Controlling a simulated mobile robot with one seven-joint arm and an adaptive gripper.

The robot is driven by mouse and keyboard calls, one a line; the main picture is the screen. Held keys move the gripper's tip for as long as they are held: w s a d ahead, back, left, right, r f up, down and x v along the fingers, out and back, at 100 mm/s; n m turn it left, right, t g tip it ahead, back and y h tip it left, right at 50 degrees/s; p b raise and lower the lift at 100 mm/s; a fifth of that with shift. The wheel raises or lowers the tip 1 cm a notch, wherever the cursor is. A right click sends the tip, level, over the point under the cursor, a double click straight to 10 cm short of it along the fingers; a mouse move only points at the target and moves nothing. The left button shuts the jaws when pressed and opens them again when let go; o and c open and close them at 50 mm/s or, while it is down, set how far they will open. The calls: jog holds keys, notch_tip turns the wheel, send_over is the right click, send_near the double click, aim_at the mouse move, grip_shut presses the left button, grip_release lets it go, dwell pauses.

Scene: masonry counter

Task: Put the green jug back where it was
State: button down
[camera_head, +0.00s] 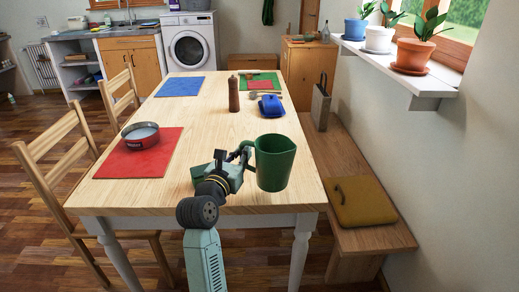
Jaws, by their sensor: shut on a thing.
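The green jug (275,165) is upright at the near right part of the wooden table (215,125). Its handle is on its left side, towards my gripper (243,153). My gripper is shut on the jug at the handle, and the fingers partly hide the handle. I cannot tell whether the jug's base touches the table top or hangs just above it.
A red mat (112,164) with a round pan (141,135) lies left. Behind the jug are a brown mill (234,95) and a blue object (271,106). A blue mat (180,86) lies far left. The table's middle is clear. A bench (345,150) runs along the right.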

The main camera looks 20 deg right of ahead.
jog(key=shift+w+d+f+p, duration=0.45)
jog(key=shift+w+d+f, duration=0.4)
jog(key=shift+w, duration=1)
jog(key=shift+w+d+f+p, duration=0.55)
jog(key=shift+w+d, duration=0.45)
jog(key=shift+w, duration=0.9)
jog(key=shift+w+d+f+p, duration=0.4)
jog(key=shift+w+d+f, duration=0.5)
jog(key=shift+w, duration=0.95)
jog(key=c, duration=1.6)
grip_release()
jog(key=shift+d+f, duration=0.1)
jog(key=shift+f, duration=0.05)
jog(key=shift+c, duration=0.2)
jog(key=shift+s, duration=0.1)
